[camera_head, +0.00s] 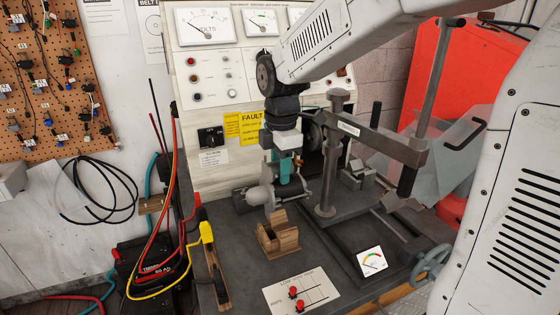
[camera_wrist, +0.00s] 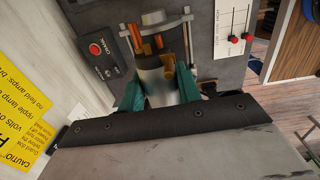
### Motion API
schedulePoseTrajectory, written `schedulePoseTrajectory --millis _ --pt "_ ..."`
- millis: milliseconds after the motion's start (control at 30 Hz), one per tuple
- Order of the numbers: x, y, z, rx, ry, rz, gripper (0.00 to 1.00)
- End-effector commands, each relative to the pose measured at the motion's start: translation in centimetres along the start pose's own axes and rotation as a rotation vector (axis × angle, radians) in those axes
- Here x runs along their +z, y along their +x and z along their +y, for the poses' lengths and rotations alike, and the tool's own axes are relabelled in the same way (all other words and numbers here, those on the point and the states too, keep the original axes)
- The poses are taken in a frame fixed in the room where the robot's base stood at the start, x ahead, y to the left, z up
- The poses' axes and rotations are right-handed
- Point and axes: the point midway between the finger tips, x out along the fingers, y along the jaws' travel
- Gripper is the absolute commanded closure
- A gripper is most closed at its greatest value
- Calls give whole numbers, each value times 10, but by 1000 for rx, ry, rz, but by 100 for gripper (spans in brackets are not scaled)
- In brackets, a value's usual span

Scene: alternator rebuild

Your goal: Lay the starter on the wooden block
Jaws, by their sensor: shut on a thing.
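The starter (camera_head: 262,196), with a silvery nose and a darker body, is behind the wooden block in the head view. My gripper (camera_head: 284,178) has teal fingers and comes down on it from above, shut on it. In the wrist view the starter (camera_wrist: 160,86) shows as a grey cylinder between the two teal fingers. The wooden block (camera_head: 279,242) is a brown notched cradle on the dark bench, empty and apart from the starter. Orange-brown pieces show past the starter in the wrist view; I cannot tell whether they are the block. The starter's underside is hidden.
A metal post and clamp arm (camera_head: 328,160) stand right of the block. A white card with red terminals (camera_head: 300,291) lies in front. A wooden piece with a yellow clip (camera_head: 216,275) is at left. The test panel (camera_head: 215,75) rises behind.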

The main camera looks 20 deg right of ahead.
Motion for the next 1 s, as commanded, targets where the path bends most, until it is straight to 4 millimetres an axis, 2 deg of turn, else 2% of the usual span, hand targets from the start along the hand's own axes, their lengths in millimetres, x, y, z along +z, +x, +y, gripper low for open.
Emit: schedulePoseTrajectory --millis 500,1000 --pt "-1 22 1 6 -1 0 100" --pt "-1 26 1 7 -1 0 100"
